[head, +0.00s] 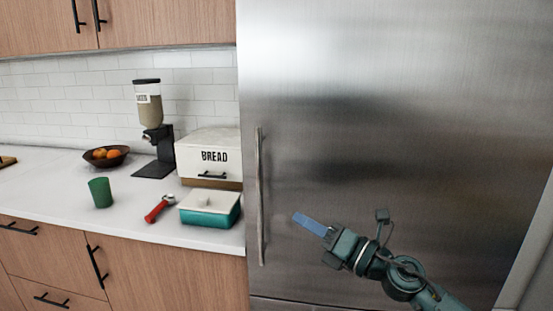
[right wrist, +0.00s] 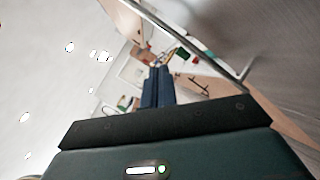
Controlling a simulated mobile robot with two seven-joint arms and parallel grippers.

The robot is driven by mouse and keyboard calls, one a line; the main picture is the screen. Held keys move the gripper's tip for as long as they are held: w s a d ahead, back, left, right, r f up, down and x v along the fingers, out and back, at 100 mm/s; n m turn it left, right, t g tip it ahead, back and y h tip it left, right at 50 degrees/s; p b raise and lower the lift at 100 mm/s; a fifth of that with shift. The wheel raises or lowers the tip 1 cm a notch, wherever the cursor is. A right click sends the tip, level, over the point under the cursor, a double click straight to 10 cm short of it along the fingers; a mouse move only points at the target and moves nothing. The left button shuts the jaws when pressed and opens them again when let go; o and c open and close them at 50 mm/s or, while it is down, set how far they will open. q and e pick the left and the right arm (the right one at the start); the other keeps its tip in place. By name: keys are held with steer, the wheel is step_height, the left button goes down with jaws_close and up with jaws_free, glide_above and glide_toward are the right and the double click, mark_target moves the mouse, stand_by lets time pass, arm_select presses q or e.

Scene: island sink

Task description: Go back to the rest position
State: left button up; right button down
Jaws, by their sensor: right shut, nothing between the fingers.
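My right gripper (head: 300,217) is in the lower right of the head view, in front of the steel fridge door (head: 400,120). Its blue fingers are together and empty, pointing left toward the long vertical fridge handle (head: 260,195), and appear apart from it. In the right wrist view the two blue fingers (right wrist: 157,70) lie side by side with nothing between them. My left gripper does not show in either view.
On the white counter (head: 60,195) stand a green cup (head: 100,192), a red-handled tool (head: 158,210), a teal-and-white box (head: 212,212), a bread box (head: 208,160), a dispenser (head: 150,110) and a fruit bowl (head: 106,156). The fridge fills the right side.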

steer(key=s+d+f+m+h, duration=0.2)
steer(key=s+f+m+h, duration=0.2)
steer(key=s+f+m, duration=0.4)
steer(key=s+d+f+m+g+h+p, duration=0.1)
steer(key=s+f+m+h, duration=0.3)
steer(key=s+f+m, duration=0.5)
steer(key=s+d+f+m+h, duration=0.3)
steer(key=s+f+m, duration=0.5)
steer(key=f+m, duration=0.6)
steer(key=m+h, duration=0.1)
steer(key=m, duration=0.2)
steer(key=shift+s+d+g, duration=0.3)
steer(key=shift+s+g, duration=0.05)
steer(key=shift+g, duration=0.05)
